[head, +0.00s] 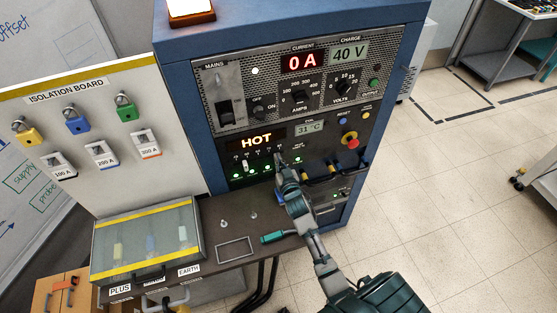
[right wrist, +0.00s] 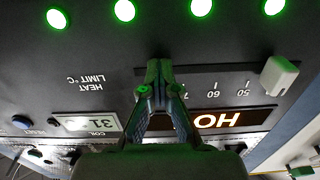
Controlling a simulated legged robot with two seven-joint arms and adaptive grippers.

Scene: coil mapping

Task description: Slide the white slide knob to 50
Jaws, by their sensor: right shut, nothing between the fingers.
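The white slide knob (right wrist: 279,75) sits on a dark slot in the control panel (right wrist: 110,60), seen upside down in the right wrist view. It stands to the right of the 50 mark there, on the side away from 60. In the head view the knob (head: 246,166) is small, below the HOT display. My right gripper (right wrist: 158,75) is shut and empty, with its tips over the slot to the left of the 60 mark, apart from the knob. The head view shows the right gripper (head: 281,165) at the panel, right of the knob. My left gripper is out of view.
Several green lamps line the panel (right wrist: 200,8). Switches and a red button (head: 350,140) are on the cabinet to the right. Below is a shelf (head: 222,212) with a teal-handled item (head: 272,237). A glass-lidded box (head: 150,240) stands at left.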

